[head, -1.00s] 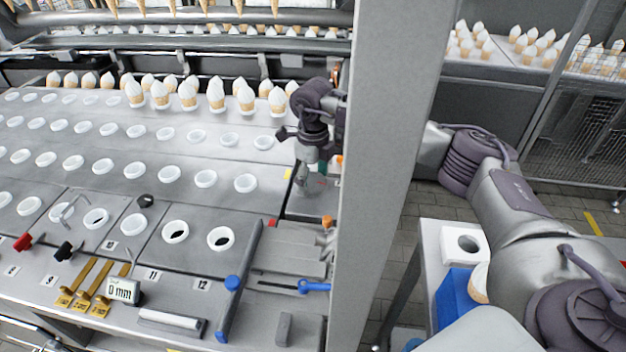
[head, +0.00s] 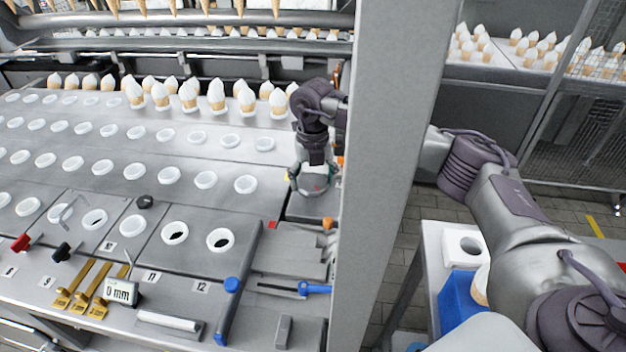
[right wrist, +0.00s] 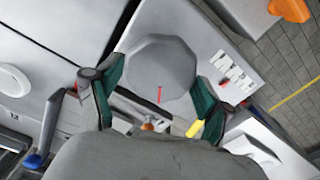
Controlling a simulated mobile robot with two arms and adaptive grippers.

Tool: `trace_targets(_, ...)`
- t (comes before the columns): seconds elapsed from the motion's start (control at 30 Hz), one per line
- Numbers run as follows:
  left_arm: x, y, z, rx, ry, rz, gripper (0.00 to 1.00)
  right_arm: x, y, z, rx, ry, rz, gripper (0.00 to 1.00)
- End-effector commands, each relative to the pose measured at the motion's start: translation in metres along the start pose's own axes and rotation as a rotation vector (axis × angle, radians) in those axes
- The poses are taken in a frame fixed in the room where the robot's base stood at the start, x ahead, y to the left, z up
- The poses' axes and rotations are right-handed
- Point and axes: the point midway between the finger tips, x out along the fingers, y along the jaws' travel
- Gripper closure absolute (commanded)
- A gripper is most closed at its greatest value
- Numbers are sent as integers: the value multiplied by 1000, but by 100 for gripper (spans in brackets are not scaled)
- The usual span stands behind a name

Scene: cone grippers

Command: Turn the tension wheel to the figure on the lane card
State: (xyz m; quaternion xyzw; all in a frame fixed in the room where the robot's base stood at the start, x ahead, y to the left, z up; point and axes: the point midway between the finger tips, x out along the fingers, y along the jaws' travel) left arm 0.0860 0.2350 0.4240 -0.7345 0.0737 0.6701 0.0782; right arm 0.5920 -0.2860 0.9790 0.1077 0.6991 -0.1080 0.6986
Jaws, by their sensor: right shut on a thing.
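The tension wheel seems to be the grey faceted knob (right wrist: 160,75) in the right wrist view, with a red arrow mark on its near side. My right gripper (head: 314,182) is shut on it, with one green-padded finger on each side. In the head view the gripper and wrist hide most of the wheel, beside the tall grey post. A white card (right wrist: 236,76) with small dark marks lies beyond the wheel in the right wrist view; its marks are too small to read. My left gripper is not in view.
A tall grey post (head: 385,180) stands right of the gripper. A blue-handled lever (head: 318,289) and a long blue-tipped bar (head: 236,285) are nearby. A small block (head: 122,291) reads 0 mm. White-topped cones (head: 190,95) stand in a row behind.

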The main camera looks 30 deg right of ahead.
Motion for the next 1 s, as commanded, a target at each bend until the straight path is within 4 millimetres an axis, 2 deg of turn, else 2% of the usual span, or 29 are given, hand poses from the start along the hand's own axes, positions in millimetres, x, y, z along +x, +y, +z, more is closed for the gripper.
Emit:
trace_targets(0.67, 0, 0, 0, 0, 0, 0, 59, -1, 0, 1, 59, -3, 0, 56)
trace_targets(0.7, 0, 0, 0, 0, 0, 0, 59, -1, 0, 1, 59, -3, 0, 14)
trace_targets(0.8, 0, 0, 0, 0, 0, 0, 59, -1, 0, 1, 59, -2, 0, 0)
trace_targets(1.0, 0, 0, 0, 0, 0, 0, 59, 0, 0, 0, 58, -1, 0, 0)
